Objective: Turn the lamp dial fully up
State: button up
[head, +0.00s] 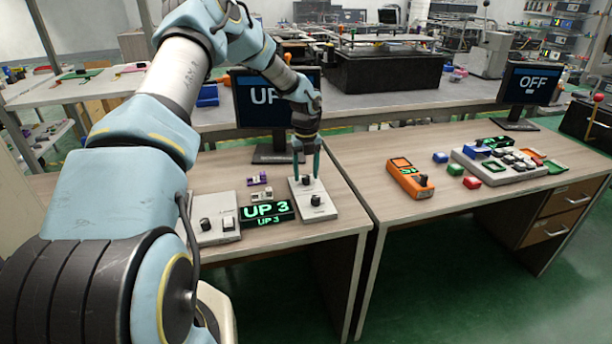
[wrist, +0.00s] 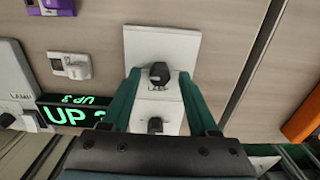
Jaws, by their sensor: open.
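A pale panel (head: 323,211) on the near-left desk carries two dark dials. My gripper (head: 307,179) is open and points down over its far dial (wrist: 159,73), with one green finger on each side; contact cannot be told. The near dial (head: 315,200) is clear of the fingers and also shows in the wrist view (wrist: 155,125). A second pale panel (head: 217,229) to the left has a dark dial (head: 206,224) and a switch (head: 228,223). Lettering like "LAMP" (wrist: 20,97) shows on this left panel in the wrist view.
A black display (head: 265,211) reading "UP 3" stands between the panels. A monitor (head: 258,97) behind is partly hidden by my arm. Purple (head: 258,179) and pale small fixtures lie near. The right desk holds an orange box (head: 409,179) and a monitor reading "OFF" (head: 532,84).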

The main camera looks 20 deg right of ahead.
aim_at(306, 177)
notch_tip(306, 177, up, 10)
jog(key=b, duration=0.2)
jog(key=shift+a, duration=0.1)
jog(key=s+a+r+n, duration=0.2)
jog(key=s+a+n, duration=1)
jog(key=n, duration=0.5)
jog(key=s+a+r+n+t, duration=0.1)
jog(key=s+a+r+n, duration=0.2)
jog(key=s+a+n, duration=0.9)
jog(key=a+n, duration=0.3)
jog(key=n, duration=0.3)
jog(key=shift+a+t, duration=0.25)
jog(key=shift+t, duration=0.05)
